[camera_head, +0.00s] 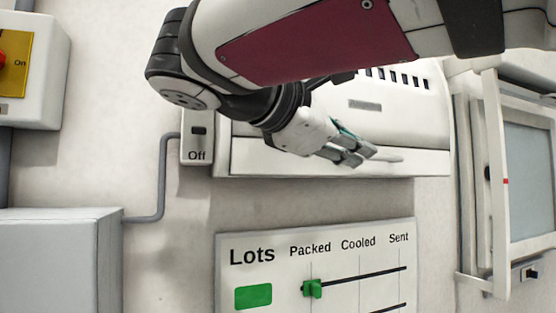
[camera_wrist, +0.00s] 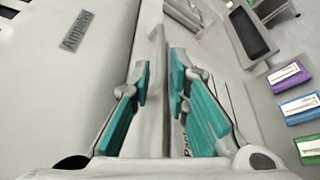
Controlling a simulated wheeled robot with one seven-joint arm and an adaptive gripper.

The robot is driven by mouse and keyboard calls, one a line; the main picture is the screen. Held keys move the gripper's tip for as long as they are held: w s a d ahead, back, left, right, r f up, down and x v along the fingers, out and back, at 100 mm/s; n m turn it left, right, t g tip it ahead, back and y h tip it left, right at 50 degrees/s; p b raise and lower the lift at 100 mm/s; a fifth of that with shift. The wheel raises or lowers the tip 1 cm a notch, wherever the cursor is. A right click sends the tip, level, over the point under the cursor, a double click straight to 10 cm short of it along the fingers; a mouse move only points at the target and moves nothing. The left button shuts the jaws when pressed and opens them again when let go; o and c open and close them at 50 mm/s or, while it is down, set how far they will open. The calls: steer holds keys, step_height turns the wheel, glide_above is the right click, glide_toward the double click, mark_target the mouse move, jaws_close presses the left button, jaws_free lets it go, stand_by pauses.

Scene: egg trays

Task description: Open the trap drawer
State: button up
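A white wall-mounted unit (camera_head: 330,160) has dark vent slots and a small grey label on its upper part. A pale bar handle (camera_head: 388,159) shows low on its front, just right of my fingertips. My gripper (camera_head: 362,153) is in front of this lower panel. In the wrist view my teal-padded fingers (camera_wrist: 160,82) stand apart on either side of the pale handle (camera_wrist: 156,48). I cannot tell whether the pads touch it. The lower panel looks closed against the unit, though my arm hides part of it.
An "Off" switch box (camera_head: 197,145) is left of the unit. A "Lots" board (camera_head: 285,275) with a green slider hangs below. A grey box (camera_head: 55,260) is at lower left, and a framed window (camera_head: 528,170) at right. Several coloured labelled blocks (camera_wrist: 297,108) show in the wrist view.

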mark_target(376, 158)
steer(key=x, duration=0.7)
steer(key=shift+d, duration=0.2)
jaws_close()
